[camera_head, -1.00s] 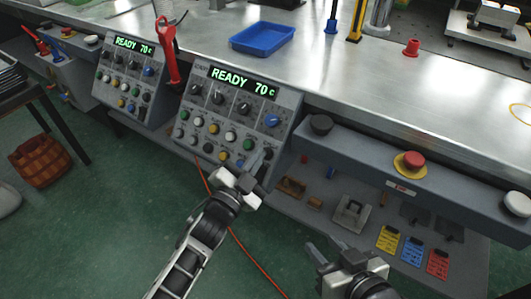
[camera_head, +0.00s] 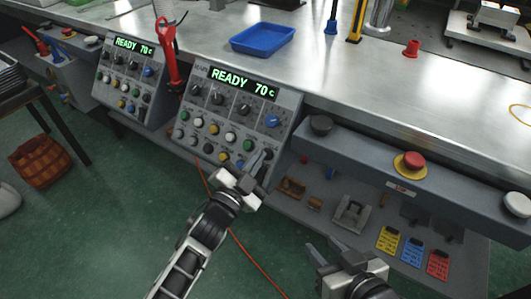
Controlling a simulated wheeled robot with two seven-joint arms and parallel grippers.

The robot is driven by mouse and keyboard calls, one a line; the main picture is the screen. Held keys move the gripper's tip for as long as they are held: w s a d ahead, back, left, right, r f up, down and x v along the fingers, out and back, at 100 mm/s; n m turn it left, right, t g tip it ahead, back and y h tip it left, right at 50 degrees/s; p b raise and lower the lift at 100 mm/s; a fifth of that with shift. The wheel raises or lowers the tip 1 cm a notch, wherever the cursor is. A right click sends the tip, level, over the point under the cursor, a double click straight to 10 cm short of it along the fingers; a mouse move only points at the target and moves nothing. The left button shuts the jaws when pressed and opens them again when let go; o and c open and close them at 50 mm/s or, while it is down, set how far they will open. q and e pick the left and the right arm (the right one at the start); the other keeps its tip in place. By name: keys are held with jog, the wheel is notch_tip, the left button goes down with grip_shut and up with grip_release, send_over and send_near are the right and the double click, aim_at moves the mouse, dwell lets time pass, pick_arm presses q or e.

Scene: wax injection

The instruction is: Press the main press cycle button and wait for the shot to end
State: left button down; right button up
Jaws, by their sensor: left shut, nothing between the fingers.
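The main press control panel (camera_head: 272,101) is a grey sloped box with dark knobs, several coloured buttons and a green display (camera_head: 243,83) reading "READY 70c". My left gripper (camera_head: 261,158) is shut and empty, its tips close to the lower right buttons of this panel. A black button (camera_head: 267,154) sits by the fingertips; I cannot tell whether they touch it.
A second similar panel (camera_head: 129,74) stands to the left, also reading "READY 70c". A red emergency button (camera_head: 412,160) on a yellow base sits on the bench's front rail (camera_head: 375,165). A blue tray (camera_head: 262,38) lies on the metal bench top. A red cable hangs to the floor.

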pick_arm(q)
jog(key=shift+f, duration=0.1)
dwell(0.6)
jog(key=shift+w+d+f+b, duration=0.15)
jog(key=shift+w+d+b, duration=0.1)
jog(key=shift+b, duration=0.1)
